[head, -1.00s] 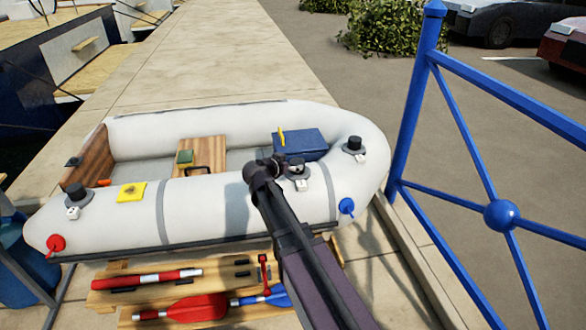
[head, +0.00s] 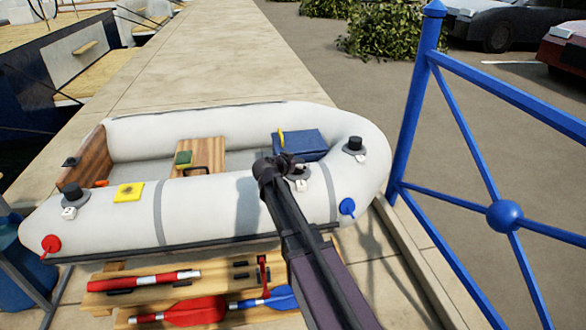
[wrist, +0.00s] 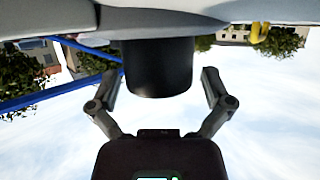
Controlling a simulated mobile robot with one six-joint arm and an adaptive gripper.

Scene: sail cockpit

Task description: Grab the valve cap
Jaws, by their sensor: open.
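A black cylindrical valve cap (wrist: 158,72) shows large in the wrist view, upside down against the pale boat hull. My gripper (wrist: 161,88) is open, with one finger on each side of the cap and a visible gap to both. In the head view my gripper (head: 288,163) is over the middle valve on the near tube of the inflatable boat (head: 235,205) and mostly hides that cap. A white tag (head: 301,185) shows beside it. Similar black caps stand at the left (head: 73,192) and right (head: 354,144) of the boat.
A blue box (head: 302,144) and a wooden seat (head: 204,158) are inside the boat. A yellow patch (head: 128,193), red plug (head: 50,243) and blue plug (head: 347,206) are on the near tube. A blue railing (head: 410,110) stands at right. Paddles (head: 195,312) lie below.

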